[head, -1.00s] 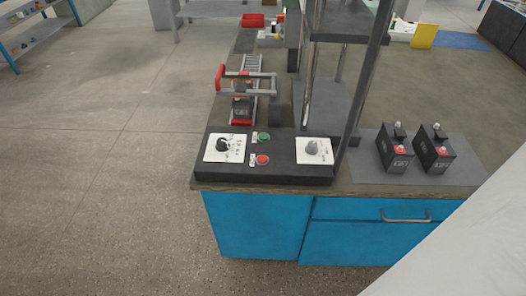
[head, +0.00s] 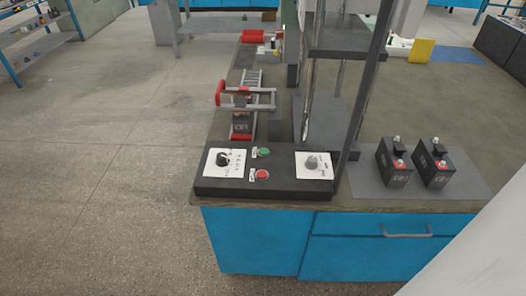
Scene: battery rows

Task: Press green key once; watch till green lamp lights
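The green key (head: 264,152) is a small round button on the black control panel (head: 215,188) at the near end of the bench. A red key (head: 262,174) sits just below it, and both have small white labels beside them. A white plate with a black knob (head: 223,160) is to the left, and one with a grey knob (head: 312,163) is to the right. I cannot make out a lit green lamp. My gripper does not show in the head view.
Two black batteries (head: 394,165) (head: 434,165) stand on a grey mat (head: 361,186) at the right. A battery (head: 241,122) sits in a red-ended conveyor fixture (head: 220,93) behind the panel. Dark posts (head: 361,95) rise beside the panel. Floor at the left is clear.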

